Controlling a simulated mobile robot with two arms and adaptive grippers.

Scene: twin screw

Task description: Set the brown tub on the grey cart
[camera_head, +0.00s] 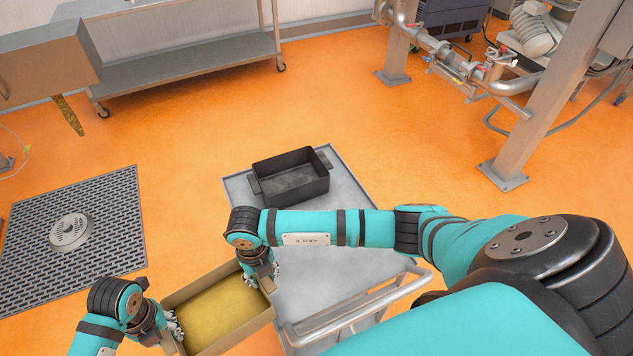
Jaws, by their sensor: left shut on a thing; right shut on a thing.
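The brown tub (197,281), an open rectangular box with a yellow inside, is at the bottom left of the head view. My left gripper (174,327) is shut on its left end wall. My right gripper (262,277) is shut on its right end wall. The tub is held between both grippers, beside the left edge of the grey cart (312,266), with its right end close to or over that edge. I cannot tell how high it is. My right arm crosses in front of the cart's middle.
A black tub with handles (290,185) stands on the cart's far part. The cart's near part is bare, up to its push handle (355,312). A floor drain grate (115,220) lies left. A steel post (535,120) with pipes stands at right, and a steel wheeled table (180,50) at back.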

